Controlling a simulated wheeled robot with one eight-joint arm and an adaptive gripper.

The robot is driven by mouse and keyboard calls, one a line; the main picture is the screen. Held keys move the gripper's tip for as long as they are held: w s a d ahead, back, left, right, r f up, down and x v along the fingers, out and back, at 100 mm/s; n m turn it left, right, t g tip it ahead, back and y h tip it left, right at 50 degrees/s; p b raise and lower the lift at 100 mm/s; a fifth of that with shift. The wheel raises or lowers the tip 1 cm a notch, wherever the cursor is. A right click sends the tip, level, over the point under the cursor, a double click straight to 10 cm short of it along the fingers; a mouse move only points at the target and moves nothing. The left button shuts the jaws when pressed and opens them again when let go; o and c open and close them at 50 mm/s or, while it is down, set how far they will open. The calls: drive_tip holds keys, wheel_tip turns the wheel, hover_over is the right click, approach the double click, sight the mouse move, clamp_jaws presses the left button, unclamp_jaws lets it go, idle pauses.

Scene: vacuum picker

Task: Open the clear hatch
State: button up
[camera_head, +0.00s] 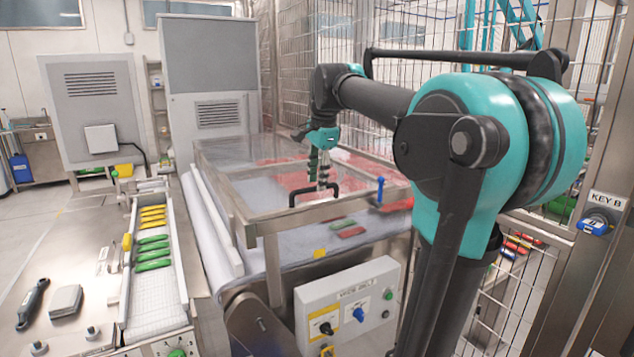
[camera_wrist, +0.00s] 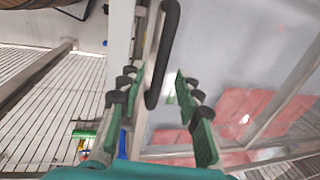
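The clear hatch (camera_head: 236,181) is a see-through panel in a metal frame over the conveyor. It looks down flat. Its black bar handle (camera_head: 293,198) is on the near frame edge; it also shows in the wrist view (camera_wrist: 169,40). My gripper (camera_head: 322,182) points down just above the handle in the head view. In the wrist view my gripper (camera_wrist: 158,82) has its two green-padded fingers spread, with nothing held between them. The handle's lower end appears between the fingers in the picture. I cannot tell whether either finger touches it.
Red packs (camera_head: 285,160) lie under the clear panel. A blue-topped lever (camera_head: 380,188) stands right of the handle. A control box (camera_head: 346,305) with knobs is below. A side conveyor (camera_head: 155,290) with green and yellow items is at left. Mesh fencing (camera_head: 345,60) stands behind.

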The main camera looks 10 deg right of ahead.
drive_tip(key=shift+w+f, duration=0.1)
drive_tip(key=shift+f, duration=0.55)
clamp_jaws()
